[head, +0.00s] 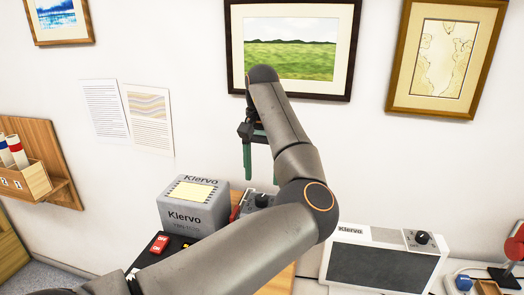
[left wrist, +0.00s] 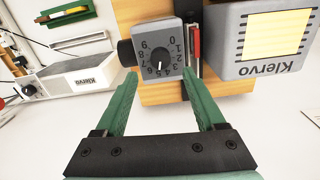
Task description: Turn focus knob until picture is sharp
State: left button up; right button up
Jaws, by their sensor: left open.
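A small grey unit (left wrist: 155,45) with a round black knob (left wrist: 160,64) and a printed number scale sits on a wooden board in the left wrist view. The knob's white pointer is near the 4 and 5. The knob also shows in the head view (head: 262,200), partly behind my arm. A grey Klervo box (head: 192,208) with a lit cream panel (head: 194,191) stands beside it. Faint lines show on the panel; I cannot tell how sharp they are. My left gripper (left wrist: 160,78) is open and empty, its green fingers apart, close to the knob. My right gripper is out of view.
A white Klervo unit (head: 345,262) with its own knob (head: 422,238) stands to the right. A red-handled tool (left wrist: 196,42) lies by the grey unit. Framed prints (head: 295,60) hang on the wall behind.

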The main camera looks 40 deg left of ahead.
aim_at(262, 197)
pick_arm(q)
notch_tip(262, 197, up, 6)
jog(key=shift+r, duration=0.25)
dwell(0.6)
